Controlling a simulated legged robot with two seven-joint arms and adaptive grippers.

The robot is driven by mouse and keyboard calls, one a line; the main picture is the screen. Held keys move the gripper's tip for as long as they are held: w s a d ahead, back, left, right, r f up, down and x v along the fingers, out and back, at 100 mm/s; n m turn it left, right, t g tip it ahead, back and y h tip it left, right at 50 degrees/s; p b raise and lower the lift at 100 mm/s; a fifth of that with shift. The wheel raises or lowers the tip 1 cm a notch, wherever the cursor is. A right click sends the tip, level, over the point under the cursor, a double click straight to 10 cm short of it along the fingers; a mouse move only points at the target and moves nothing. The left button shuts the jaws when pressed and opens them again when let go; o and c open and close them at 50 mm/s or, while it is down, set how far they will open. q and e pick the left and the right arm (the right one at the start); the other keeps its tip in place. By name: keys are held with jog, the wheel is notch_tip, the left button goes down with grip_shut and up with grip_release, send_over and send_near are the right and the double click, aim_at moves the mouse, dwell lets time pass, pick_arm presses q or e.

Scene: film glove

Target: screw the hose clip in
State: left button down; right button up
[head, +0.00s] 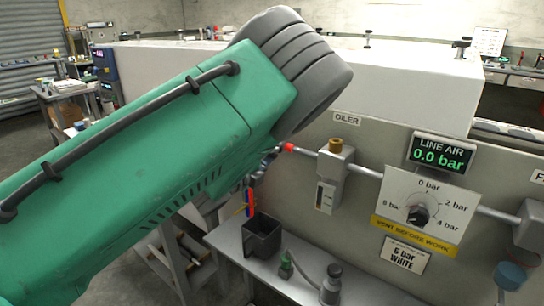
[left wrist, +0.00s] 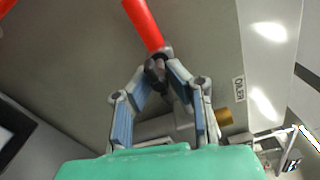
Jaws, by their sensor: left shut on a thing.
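My left gripper (left wrist: 160,75) shows in the left wrist view, its two fingers closed around a small dark part (left wrist: 157,68) at the end of a red hose or pipe (left wrist: 144,24). This part looks like the hose clip, but the fingers hide most of it and its screw cannot be made out. In the head view my green left arm covers the left and middle. The gripper (head: 264,166) only partly shows below it, close to a red end (head: 287,147) on the grey pipe. My right gripper is not in view.
The oiler (head: 334,175) stands on the wall panel right of the gripper. Further right are a line air display (head: 440,154) reading 0.0 bar and a dial (head: 418,215). Below, a dark bin (head: 262,240) and a small grey fitting (head: 331,284) stand on a shelf.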

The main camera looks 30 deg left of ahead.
pick_arm(q)
jog(key=shift+s+f, duration=0.2)
jog(key=shift+f, duration=0.3)
jog(key=c, duration=1.5)
grip_release()
jog(key=shift+r, duration=0.25)
jog(key=shift+a, duration=0.1)
jog(key=s, duration=1.2)
jog(key=shift+a, duration=0.4)
